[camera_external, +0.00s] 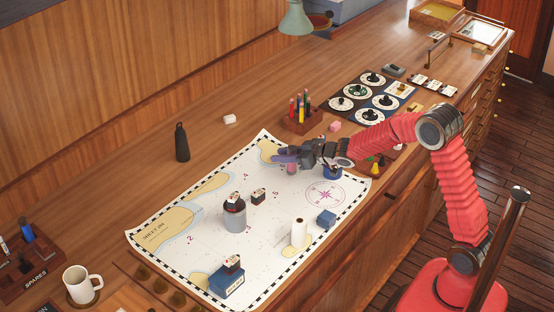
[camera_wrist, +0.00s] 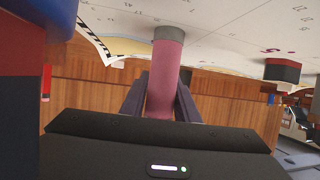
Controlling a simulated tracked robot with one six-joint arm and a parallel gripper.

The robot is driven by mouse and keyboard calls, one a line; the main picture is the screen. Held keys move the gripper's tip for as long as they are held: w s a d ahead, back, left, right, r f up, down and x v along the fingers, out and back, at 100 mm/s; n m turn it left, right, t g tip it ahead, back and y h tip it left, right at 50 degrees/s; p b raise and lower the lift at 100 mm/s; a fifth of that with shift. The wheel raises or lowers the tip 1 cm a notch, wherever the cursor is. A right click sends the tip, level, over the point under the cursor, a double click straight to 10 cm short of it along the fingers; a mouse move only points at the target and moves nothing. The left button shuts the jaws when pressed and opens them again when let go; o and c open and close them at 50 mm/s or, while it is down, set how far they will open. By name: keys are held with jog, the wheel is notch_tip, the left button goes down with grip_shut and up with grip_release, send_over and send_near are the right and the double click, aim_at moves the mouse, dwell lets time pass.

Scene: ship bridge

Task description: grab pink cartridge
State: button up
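The pink cartridge (camera_wrist: 163,82) is a pink cylinder with a grey end cap. In the wrist view its grey end meets the white chart, and the picture is upside down. It lies between the two purple fingers of my gripper (camera_wrist: 161,92), one on each side. I cannot tell whether the fingers press on it or leave small gaps. In the external view my gripper (camera_external: 280,155) is low over the chart's far right part, and the cartridge (camera_external: 292,169) shows only partly beneath it.
A dark bottle (camera_external: 182,143) stands left.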

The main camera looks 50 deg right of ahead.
jog(key=c, duration=0.6)
jog(key=shift+r, duration=0.1)
jog(key=shift+c, duration=0.2)
notch_tip(320, 180, up, 10)
dwell(0.3)
dwell(0.5)
